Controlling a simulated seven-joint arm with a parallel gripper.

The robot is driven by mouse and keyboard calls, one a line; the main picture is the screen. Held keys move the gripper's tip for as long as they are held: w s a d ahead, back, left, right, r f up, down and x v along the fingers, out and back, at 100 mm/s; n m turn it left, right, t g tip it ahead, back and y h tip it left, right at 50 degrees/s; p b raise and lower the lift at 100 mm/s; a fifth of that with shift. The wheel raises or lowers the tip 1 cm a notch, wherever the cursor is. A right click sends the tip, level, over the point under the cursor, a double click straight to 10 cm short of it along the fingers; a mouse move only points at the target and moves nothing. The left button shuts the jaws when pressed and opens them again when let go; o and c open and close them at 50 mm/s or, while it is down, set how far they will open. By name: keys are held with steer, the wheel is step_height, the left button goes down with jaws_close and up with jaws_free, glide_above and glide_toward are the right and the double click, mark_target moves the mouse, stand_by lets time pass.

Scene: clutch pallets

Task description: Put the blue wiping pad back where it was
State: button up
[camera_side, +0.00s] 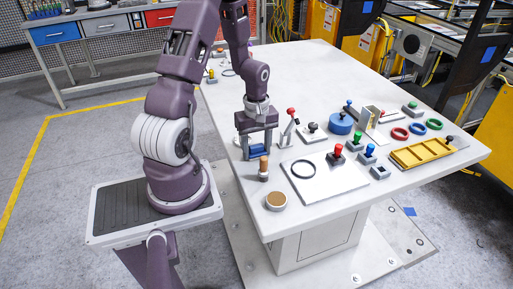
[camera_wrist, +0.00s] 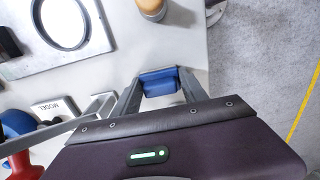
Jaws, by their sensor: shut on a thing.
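The blue wiping pad (camera_side: 259,152) is between the fingers of my gripper (camera_side: 258,154), near the left edge of the white table (camera_side: 313,255). In the wrist view my gripper (camera_wrist: 161,77) is shut on the pad (camera_wrist: 160,84), with a finger at each end of it. The pad is close to the tabletop; I cannot tell whether it touches. No marked place for the pad is clear in either view.
A wooden-topped peg (camera_side: 264,169) stands just in front of the gripper. A white plate with a black ring (camera_side: 304,168) lies to the right. A red-knobbed lever (camera_side: 290,125) stands close on the right. A brown-topped round dish (camera_side: 276,200) sits at the front edge.

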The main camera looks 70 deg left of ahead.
mark_target(257, 145)
steer(key=o, duration=1.4)
steer(key=shift+o, duration=0.2)
step_height(257, 145, up, 12)
steer(key=d+r+m+t+y, duration=0.1)
steer(key=d+r+m+t, duration=0.1)
steer(key=d+r+m, duration=0.65)
steer(key=s+d+r+m+t, duration=0.1)
steer(key=s+d+r+m, duration=0.2)
steer(key=d, duration=0.3)
steer(key=s+d+r+m+t+h, duration=0.1)
steer(key=s+d+r+m+t, duration=0.1)
steer(key=s+d+m, duration=0.3)
steer(key=shift+d+r+m+t, duration=0.3)
steer(key=shift+d+r+m, duration=0.3)
steer(key=shift+d+m, duration=0.25)
steer(key=shift+s, duration=0.1)
